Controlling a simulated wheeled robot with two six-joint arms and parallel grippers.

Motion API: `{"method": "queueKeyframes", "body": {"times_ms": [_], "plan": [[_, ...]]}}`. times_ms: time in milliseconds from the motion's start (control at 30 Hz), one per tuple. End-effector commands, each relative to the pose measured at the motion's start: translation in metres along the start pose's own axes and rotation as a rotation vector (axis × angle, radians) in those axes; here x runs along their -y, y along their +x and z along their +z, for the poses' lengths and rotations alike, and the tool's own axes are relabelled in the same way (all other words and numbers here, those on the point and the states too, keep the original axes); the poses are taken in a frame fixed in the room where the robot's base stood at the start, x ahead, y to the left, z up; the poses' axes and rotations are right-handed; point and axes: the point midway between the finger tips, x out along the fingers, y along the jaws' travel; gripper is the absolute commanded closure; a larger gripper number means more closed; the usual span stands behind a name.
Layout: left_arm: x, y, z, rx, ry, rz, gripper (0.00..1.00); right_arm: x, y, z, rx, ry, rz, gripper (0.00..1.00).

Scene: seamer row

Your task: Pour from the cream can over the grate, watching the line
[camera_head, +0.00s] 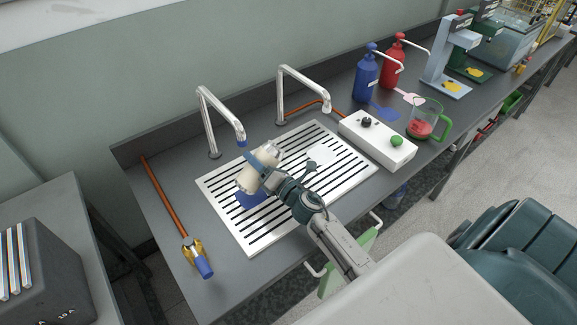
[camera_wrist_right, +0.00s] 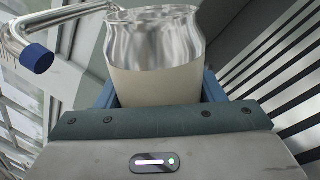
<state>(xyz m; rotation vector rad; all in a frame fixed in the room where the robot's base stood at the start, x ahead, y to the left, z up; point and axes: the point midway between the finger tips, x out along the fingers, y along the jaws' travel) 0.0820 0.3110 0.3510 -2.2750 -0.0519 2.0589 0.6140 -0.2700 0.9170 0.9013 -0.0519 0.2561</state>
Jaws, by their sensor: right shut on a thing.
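The cream can (camera_head: 245,181), cream-coloured with a shiny metal end, is held tilted above the white slotted grate (camera_head: 252,246). My right gripper (camera_head: 262,160) is shut around its middle. In the right wrist view the can (camera_wrist_right: 155,80) sits between the blue fingers (camera_wrist_right: 158,92), with its metal neck and rim away from the palm. No stream of liquid is visible, and I cannot see inside the can. No marked line shows on its visible side. My left gripper is out of view.
Two metal taps (camera_head: 222,115) (camera_head: 300,80) stand behind the grate. A white box (camera_head: 375,140) with black and green knobs and a glass jug (camera_head: 424,122) with red contents are to the right. An orange hose (camera_head: 165,200) lies left.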

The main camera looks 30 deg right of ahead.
Motion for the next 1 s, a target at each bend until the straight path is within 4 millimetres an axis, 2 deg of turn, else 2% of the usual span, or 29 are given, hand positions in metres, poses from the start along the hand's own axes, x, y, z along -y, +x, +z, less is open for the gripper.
{"method": "queueKeyframes", "body": {"times_ms": [1000], "plan": [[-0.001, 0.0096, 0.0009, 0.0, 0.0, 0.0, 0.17, 0.0025, -0.0006, -0.0039, 0.027, 0.134, 0.001, 0.62]]}}
